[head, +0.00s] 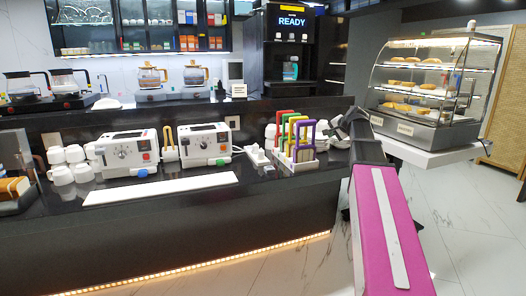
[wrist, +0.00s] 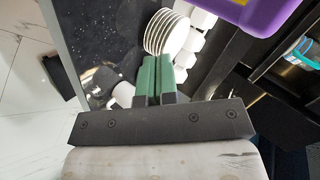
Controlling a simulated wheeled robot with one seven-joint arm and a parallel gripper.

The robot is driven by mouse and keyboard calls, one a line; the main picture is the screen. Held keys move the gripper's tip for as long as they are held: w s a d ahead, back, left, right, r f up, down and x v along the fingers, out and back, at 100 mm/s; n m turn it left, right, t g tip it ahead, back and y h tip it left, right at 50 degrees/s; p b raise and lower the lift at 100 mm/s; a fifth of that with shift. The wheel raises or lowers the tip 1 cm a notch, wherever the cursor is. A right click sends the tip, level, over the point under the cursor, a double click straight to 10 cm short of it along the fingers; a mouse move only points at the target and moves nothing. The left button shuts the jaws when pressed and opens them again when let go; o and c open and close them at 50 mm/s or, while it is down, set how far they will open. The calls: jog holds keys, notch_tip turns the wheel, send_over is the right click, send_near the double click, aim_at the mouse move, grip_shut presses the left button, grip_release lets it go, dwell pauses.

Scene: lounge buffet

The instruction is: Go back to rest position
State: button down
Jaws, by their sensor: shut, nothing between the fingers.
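My gripper shows in the head view at the end of my magenta arm, beside the rack of coloured tongs (head: 292,168) at the right end of the dark counter. In the wrist view the two green fingers of my gripper (wrist: 156,78) are pressed together with nothing between them. They are above the counter, with a row of white saucers (wrist: 167,32) and white cups (wrist: 196,40) beyond the tips. A purple handle (wrist: 262,12) is close to the camera at the top right. In the head view the fingertips are too small and partly hidden to make out.
Two white toasters (head: 129,152) (head: 204,144), a white board (head: 160,188) and white cups (head: 62,174) stand on the counter. A glass pastry case (head: 432,90) is on the right. Pale marble floor (head: 470,220) is open at the right.

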jog(key=s+a+f+n+g+h, duration=0.1)
jog(key=s+a+f+n+g, duration=0.15)
jog(key=s+f, duration=0.65)
jog(key=s+a+f+n+g+h, duration=0.15)
jog(key=s+a+f, duration=0.3)
jog(key=f, duration=0.85)
jog(key=s+a+f+n+g, duration=0.2)
jog(key=s+a+f+g, duration=0.1)
jog(key=s+f, duration=0.65)
jog(key=s+a+f+n+g+h, duration=0.2)
jog(key=s+f+n, duration=0.1)
jog(key=s+f, duration=0.6)
jog(key=shift+f+g, duration=0.35)
jog(key=shift+g, duration=0.05)
